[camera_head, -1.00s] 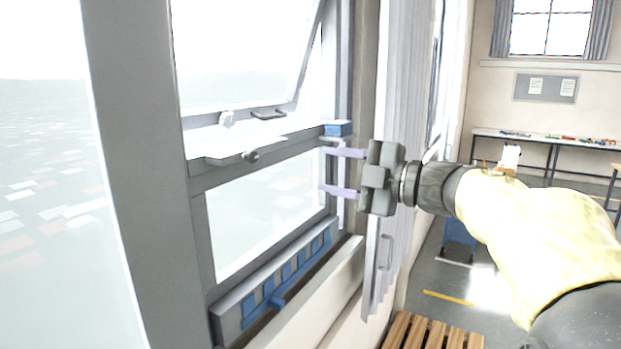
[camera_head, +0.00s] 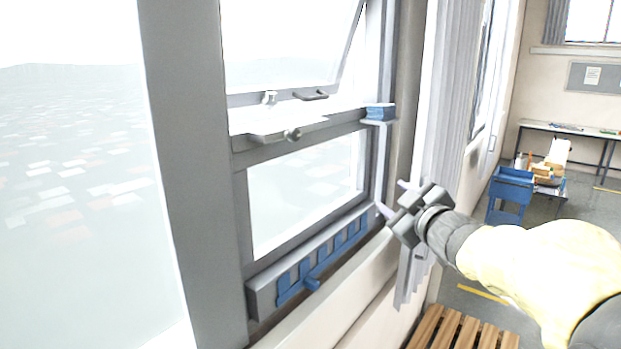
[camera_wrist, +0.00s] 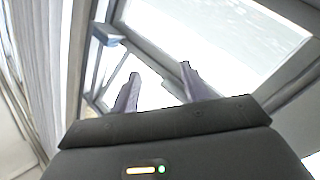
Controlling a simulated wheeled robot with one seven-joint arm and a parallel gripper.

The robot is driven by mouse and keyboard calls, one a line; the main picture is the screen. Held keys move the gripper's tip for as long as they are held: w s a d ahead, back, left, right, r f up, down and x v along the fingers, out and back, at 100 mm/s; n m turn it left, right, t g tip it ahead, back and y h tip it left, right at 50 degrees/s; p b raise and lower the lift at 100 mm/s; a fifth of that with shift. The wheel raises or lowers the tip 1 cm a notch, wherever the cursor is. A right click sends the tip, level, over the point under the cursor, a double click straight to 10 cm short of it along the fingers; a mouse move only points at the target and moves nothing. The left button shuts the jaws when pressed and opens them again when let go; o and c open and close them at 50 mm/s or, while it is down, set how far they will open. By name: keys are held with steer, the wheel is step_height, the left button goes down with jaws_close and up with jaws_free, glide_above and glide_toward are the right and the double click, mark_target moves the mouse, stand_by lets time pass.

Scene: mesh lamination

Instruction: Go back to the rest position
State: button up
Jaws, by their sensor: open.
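My gripper (camera_head: 392,198) is at the right side of the window frame in the head view, in front of the light curtain. Its two pale purple fingers are apart with nothing between them. In the wrist view the open fingers (camera_wrist: 160,88) point toward the window, with bright glass and grey frame beyond. The window (camera_head: 305,195) has a grey frame, and its upper sash (camera_head: 290,50) is tilted open. I cannot tell whether a fingertip touches the frame or curtain edge.
A blue block (camera_head: 379,112) sits on a ledge at the window's right. A curtain (camera_head: 455,90) hangs close behind my gripper. A wooden slatted bench (camera_head: 462,330) and blue cart (camera_head: 511,190) stand at right.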

steer(key=s+d+f+m+g+h, duration=0.1)
steer(key=s+f+m+g+h, duration=0.25)
steer(key=f, duration=0.65)
steer(key=s+d+f+m+g+h, duration=0.1)
steer(key=s+f+m+g+h, duration=0.2)
steer(key=f, duration=0.7)
steer(key=s+a+f+m+g+y, duration=0.1)
steer(key=s+a+f+m+g, duration=0.1)
steer(key=s+f+g, duration=0.2)
steer(key=s+a+f+m+g+b, duration=0.1)
steer(key=s+a+f+m+g, duration=0.1)
steer(key=s+f, duration=0.7)
steer(key=s+g, duration=0.1)
steer(key=s, duration=0.2)
steer(key=shift+m+g+y, duration=0.35)
steer(key=shift+a, duration=0.1)
